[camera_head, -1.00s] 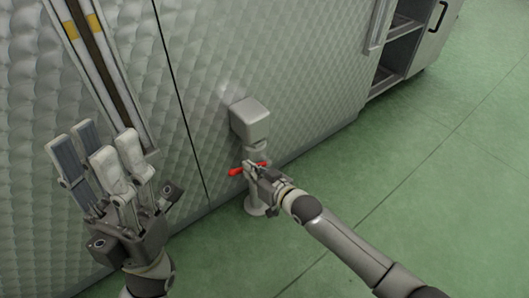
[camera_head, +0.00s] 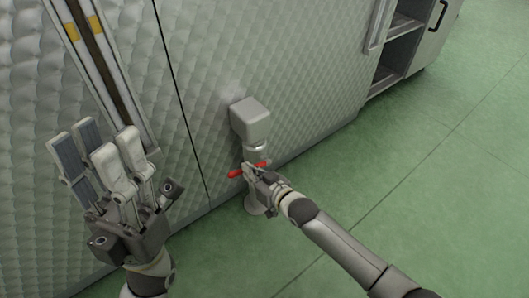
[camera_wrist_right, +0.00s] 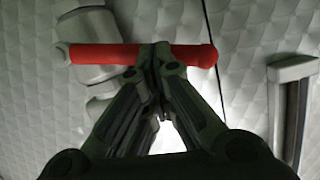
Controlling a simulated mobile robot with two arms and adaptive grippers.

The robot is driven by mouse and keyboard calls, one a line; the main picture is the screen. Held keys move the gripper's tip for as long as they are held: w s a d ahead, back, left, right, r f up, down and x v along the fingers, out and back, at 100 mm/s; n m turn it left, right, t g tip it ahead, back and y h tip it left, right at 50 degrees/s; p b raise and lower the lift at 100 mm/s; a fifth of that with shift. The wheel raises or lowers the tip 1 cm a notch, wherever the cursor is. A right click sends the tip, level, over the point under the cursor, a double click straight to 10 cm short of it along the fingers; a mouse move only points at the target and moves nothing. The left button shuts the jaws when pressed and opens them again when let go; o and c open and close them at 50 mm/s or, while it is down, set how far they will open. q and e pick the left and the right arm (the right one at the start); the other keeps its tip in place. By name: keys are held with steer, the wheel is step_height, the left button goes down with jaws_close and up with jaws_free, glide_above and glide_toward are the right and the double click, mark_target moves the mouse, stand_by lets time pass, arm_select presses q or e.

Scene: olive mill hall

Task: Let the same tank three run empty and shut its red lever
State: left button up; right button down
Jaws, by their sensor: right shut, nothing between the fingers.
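The red lever (camera_head: 235,173) sits across a grey valve (camera_head: 250,120) low on the front of a quilted steel tank (camera_head: 290,60). In the right wrist view the lever (camera_wrist_right: 100,54) is a bar lying nearly level. My right gripper (camera_head: 254,170) is at the lever, and its fingertips (camera_wrist_right: 156,54) are closed together in front of the bar's middle, right of the valve body. They overlap the bar in view but hold nothing; contact cannot be told. My left gripper (camera_head: 96,148) is open and empty, fingers up, before the left tank wall. No tank number or flowing liquid is visible.
A vertical gauge strip (camera_head: 110,75) with yellow marks runs down the left tank wall. A dark seam divides the wall panels. An open grey cabinet (camera_head: 400,60) stands at the upper right. The green floor (camera_head: 440,170) is clear on the right.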

steer(key=shift+s+a+f+n+t+h+p, duration=0.1)
steer(key=shift+a+f+n+t+h+p, duration=0.1)
steer(key=shift+f+n+p, duration=0.1)
steer(key=shift+s+a+f+n+t+h+p, duration=0.1)
steer(key=shift+f+n+h+p, duration=0.1)
steer(key=shift+f+n+p, duration=0.1)
stand_by(4.8)
steer(key=shift+r, duration=0.1)
stand_by(1.1)
